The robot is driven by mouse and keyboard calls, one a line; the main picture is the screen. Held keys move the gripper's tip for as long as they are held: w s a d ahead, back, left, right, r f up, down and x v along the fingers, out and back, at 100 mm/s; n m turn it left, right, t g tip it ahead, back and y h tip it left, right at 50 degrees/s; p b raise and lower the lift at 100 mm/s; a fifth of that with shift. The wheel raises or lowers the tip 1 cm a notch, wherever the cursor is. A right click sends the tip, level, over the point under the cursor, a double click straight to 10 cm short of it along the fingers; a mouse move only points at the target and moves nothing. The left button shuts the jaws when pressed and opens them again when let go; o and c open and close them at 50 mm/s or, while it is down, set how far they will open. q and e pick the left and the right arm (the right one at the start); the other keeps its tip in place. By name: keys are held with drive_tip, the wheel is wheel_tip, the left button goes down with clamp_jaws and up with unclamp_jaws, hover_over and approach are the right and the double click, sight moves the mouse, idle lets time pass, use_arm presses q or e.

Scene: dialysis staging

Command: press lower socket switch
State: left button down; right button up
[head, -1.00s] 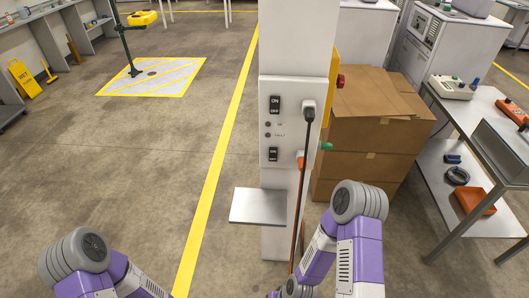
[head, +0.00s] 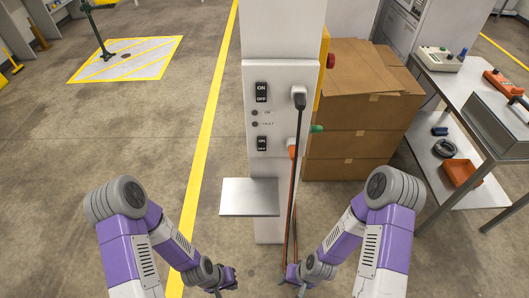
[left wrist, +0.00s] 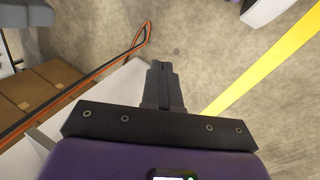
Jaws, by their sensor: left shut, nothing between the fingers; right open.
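The lower socket switch (head: 262,143), a small black rocker, sits on the grey panel of the white pillar, below two round indicators. The upper switch (head: 261,92), black and marked ON and OFF, is above it. The lower socket holds a plug (head: 292,151) with an orange cable, to the right of the lower switch. My left gripper (head: 230,283) is low in the head view, below and left of the switch and apart from it. In the left wrist view its fingers (left wrist: 161,70) are shut and empty. My right gripper (head: 289,280) is open, low near the hanging cables.
A grey shelf (head: 249,197) juts from the pillar below the switches. A black cable (head: 294,190) hangs from the upper plug (head: 298,97). Cardboard boxes (head: 350,144) stand right of the pillar, with a metal table (head: 476,92) beyond.

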use_arm(q)
drive_tip(key=w+d+r+m+t+y+p, duration=0.35)
drive_tip(key=w+r+m+t, duration=0.45)
drive_tip(key=w+r+m, duration=0.45)
drive_tip(key=w+d+r+m+t+p, duration=0.1)
drive_tip(key=d+r+m+t, duration=0.3)
drive_tip(key=r, duration=0.6)
drive_tip(key=w+d+r+m+t+p, duration=0.1)
drive_tip(key=w+d+r+m+t, duration=0.2)
drive_tip(key=r, duration=0.6)
drive_tip(key=shift+w+d+r+m+t, duration=0.3)
drive_tip(key=shift+d+r+m+t, duration=0.1)
drive_tip(key=shift+m, duration=0.35)
drive_tip(key=shift+w+f, duration=0.1)
